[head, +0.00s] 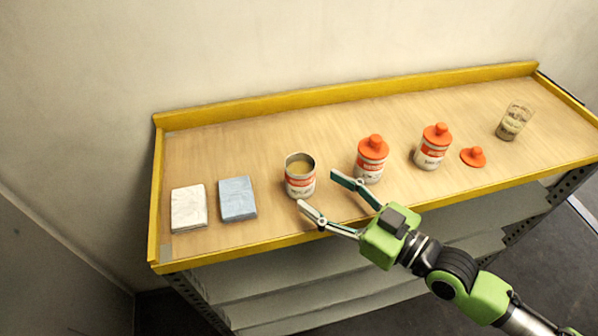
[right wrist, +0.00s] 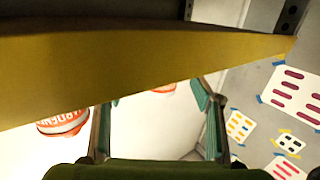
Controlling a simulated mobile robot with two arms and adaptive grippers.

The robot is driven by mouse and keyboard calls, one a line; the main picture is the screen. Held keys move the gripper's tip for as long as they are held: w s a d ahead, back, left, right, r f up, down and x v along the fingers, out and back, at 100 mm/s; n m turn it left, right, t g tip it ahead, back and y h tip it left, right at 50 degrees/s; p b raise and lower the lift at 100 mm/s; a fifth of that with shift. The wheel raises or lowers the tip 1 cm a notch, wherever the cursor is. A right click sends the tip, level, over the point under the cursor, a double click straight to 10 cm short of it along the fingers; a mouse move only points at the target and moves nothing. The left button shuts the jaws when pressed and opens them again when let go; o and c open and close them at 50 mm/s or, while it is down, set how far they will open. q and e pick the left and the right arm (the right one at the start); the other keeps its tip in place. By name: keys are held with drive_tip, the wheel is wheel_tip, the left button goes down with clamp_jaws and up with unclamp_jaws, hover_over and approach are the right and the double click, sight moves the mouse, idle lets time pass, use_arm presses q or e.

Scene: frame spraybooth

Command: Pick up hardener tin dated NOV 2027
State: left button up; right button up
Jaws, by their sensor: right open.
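Two tins with orange lids, the middle one (head: 371,160) and the right one (head: 433,147), stand upright on the shelf. An open tin (head: 300,177) without a lid stands to their left. The labels are orange and white; no date is readable. My right gripper (head: 318,188) is open and empty at the shelf's front edge, its fingers pointing toward the gap between the open tin and the middle tin. In the right wrist view the gripper (right wrist: 152,97) shows beside the yellow rim, with a tin (right wrist: 62,123) partly hidden at left. My left gripper is not in view.
A white cloth (head: 188,208) and a blue cloth (head: 237,199) lie at left. A loose orange lid (head: 473,156) and a clear cup (head: 514,121) are at right. A raised yellow rim (head: 350,92) edges the shelf. The wood behind the tins is clear.

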sight(312, 186)
drive_tip(key=shift+w+a, duration=0.4)
drive_tip(key=shift+a, duration=0.05)
drive_tip(key=p+x, duration=0.2)
drive_tip(key=x, duration=0.2)
drive_tip(key=shift+w+a, duration=0.2)
drive_tip(key=shift+a, duration=0.2)
drive_tip(key=shift+w+a+f, duration=0.1)
drive_tip(key=shift+w+a, duration=0.05)
drive_tip(key=shift+a, duration=0.05)
drive_tip(key=c, duration=1.4)
